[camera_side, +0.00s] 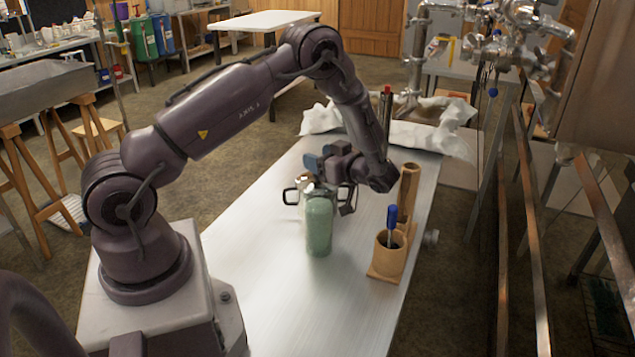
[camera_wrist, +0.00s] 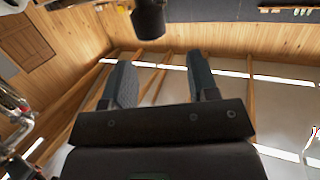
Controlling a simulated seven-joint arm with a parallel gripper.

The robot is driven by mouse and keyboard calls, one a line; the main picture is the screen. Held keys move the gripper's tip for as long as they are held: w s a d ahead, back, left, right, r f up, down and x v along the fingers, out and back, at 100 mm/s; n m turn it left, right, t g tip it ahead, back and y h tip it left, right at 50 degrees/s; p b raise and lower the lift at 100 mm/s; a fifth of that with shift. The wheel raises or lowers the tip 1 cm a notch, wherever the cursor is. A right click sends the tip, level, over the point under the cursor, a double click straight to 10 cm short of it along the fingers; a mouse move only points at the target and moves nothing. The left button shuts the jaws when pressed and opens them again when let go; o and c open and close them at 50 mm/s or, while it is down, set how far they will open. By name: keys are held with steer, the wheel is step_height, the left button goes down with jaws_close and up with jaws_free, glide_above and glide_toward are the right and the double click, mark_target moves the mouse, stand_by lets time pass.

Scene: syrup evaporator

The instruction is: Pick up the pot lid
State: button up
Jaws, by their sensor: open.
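A small metal pot (camera_side: 301,190) with dark loop handles stands on the metal table, partly hidden behind a green bottle (camera_side: 319,226) and my gripper. I cannot make out the pot lid clearly in either view. My gripper (camera_side: 325,157) is just above and beside the pot, its blue-grey fingers pointing left. In the wrist view my gripper (camera_wrist: 162,68) shows its two fingers spread apart with nothing between them. That view looks toward wooden walls and ceiling beams, and the pot cannot be identified there. A dark cylinder (camera_wrist: 148,18) of unclear identity shows at its top.
A wooden holder (camera_side: 389,256) with a blue-handled tool (camera_side: 392,217) stands right of the bottle. A tall wooden cylinder (camera_side: 408,195) stands behind it. Crumpled white cloth (camera_side: 425,138) lies at the table's far end. The metal table (camera_side: 300,310) is clear in front.

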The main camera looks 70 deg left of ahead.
mark_target(312, 177)
step_height(312, 177, down, 4)
steer(key=shift+r, duration=0.2)
steer(key=shift+x, duration=1.1)
steer(key=shift+s+a+f, duration=0.1)
steer(key=shift+a, duration=0.3)
jaws_close()
